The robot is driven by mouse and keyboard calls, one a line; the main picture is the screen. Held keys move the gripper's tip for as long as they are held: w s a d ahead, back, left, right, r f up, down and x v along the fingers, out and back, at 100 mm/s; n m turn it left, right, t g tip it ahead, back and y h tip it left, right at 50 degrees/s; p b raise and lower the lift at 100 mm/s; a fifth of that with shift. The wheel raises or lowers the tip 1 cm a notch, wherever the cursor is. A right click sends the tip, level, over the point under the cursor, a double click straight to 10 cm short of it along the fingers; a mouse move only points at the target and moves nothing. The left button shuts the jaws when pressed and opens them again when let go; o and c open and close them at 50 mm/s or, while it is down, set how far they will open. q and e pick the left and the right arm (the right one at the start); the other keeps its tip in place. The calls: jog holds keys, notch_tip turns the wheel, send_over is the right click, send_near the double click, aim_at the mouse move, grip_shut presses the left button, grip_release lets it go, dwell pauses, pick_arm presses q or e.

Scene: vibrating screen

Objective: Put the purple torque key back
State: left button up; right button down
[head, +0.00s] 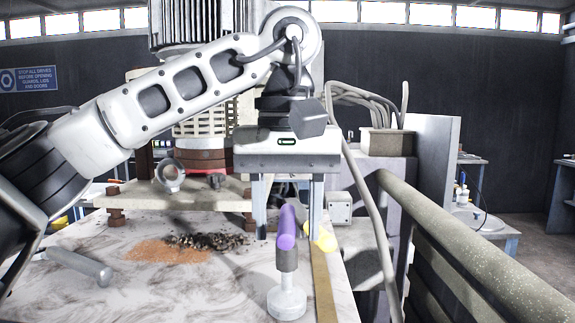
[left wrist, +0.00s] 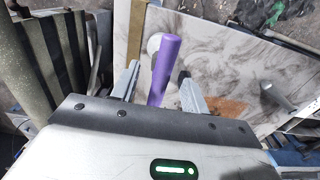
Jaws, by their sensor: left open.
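The purple torque key (head: 287,228) has a purple bar handle above a dark grey collar and a pale round base, near the front edge of the marble-look table. Its purple handle (left wrist: 165,70) also shows in the left wrist view, between the two fingers. My left gripper (head: 288,232) is open and points down, one finger on each side of the handle, with gaps visible. The left wrist view shows the same open fingers (left wrist: 157,85). Whether the base is seated in anything is not clear. My right gripper is not in view.
Orange grains (head: 165,251) and dark gravel (head: 215,241) lie on the table. A grey cylindrical tool (head: 82,266) lies at the left. A yellow object (head: 325,240) sits behind the right finger. A thick speckled rail (head: 470,255) runs along the right. Machinery stands behind.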

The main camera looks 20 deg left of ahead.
pick_arm(q)
notch_tip(320, 180, up, 8)
jog(key=shift+f+p, duration=0.1)
jog(key=shift+p, duration=0.8)
jog(key=shift+r, duration=1.15)
